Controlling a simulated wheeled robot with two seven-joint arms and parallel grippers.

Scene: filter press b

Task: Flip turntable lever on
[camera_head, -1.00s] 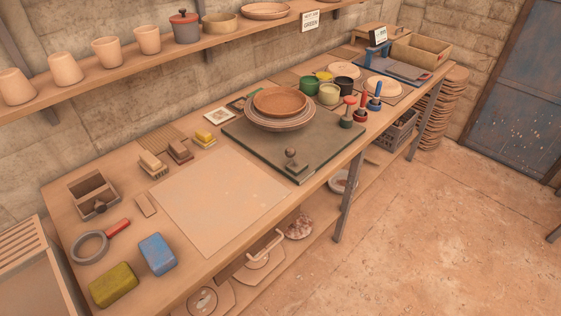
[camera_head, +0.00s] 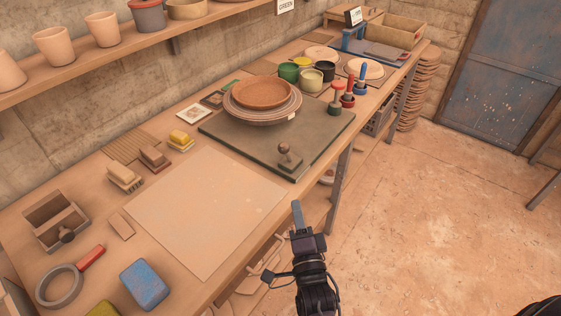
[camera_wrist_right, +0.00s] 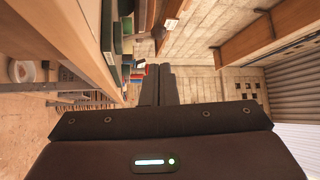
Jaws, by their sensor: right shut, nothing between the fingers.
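The turntable is a dark flat base (camera_head: 225,135) on the workbench with a round wheel on it, topped by a terracotta plate (camera_head: 262,92). Its lever (camera_head: 288,156), a short stem with a dark rounded knob, stands at the base's front corner. My right gripper (camera_head: 297,205) is in front of the bench edge, below the lever in the head view and apart from it. Its fingers are together and empty; they also show closed in the right wrist view (camera_wrist_right: 167,85). My left gripper is not in view.
A pale board (camera_head: 205,210) lies left of the turntable, with a blue sponge (camera_head: 145,284) near the front edge. Red and blue handled tools (camera_head: 348,92) and glaze pots (camera_head: 311,79) stand beyond it. A shelf of pots (camera_head: 100,30) runs above. The floor at right is clear.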

